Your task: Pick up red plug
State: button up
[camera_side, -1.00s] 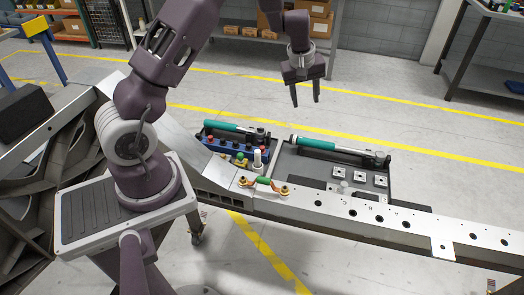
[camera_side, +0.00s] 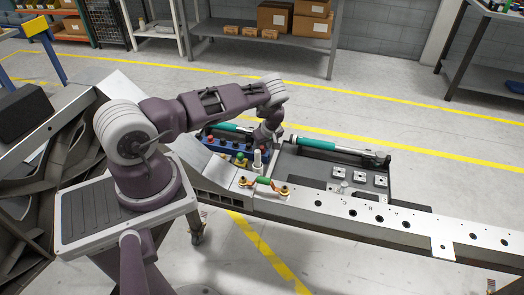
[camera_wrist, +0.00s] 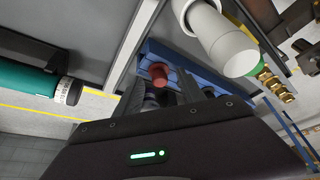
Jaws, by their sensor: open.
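The red plug (camera_wrist: 160,74) shows in the wrist view, set in the blue rack (camera_wrist: 196,70). My gripper (camera_wrist: 163,84) is open, with one finger on each side of the plug in this view. I see no clear contact, and the depth between fingertips and plug is hard to judge. In the side view my gripper is low over the right part of the blue rack (camera_side: 228,149), and its fingers are hidden there. A red top (camera_side: 210,139) shows at the rack's left end; I cannot tell if it is the same plug.
A white cylinder (camera_wrist: 222,38) stands close by on the right, with a green-collared brass fitting (camera_wrist: 268,78) beyond it. A green-handled tool (camera_wrist: 32,82) lies to the left. The grey tray (camera_side: 310,178) and metal beam (camera_side: 330,205) lie nearby.

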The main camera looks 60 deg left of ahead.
grip_shut()
notch_tip(320, 180, up, 10)
dwell(0.6)
jog(key=shift+r, duration=0.1)
notch_tip(320, 180, up, 4)
send_over(263, 148)
jog(key=shift+a+r, duration=0.1)
jog(key=shift+r, duration=0.1)
dwell(0.3)
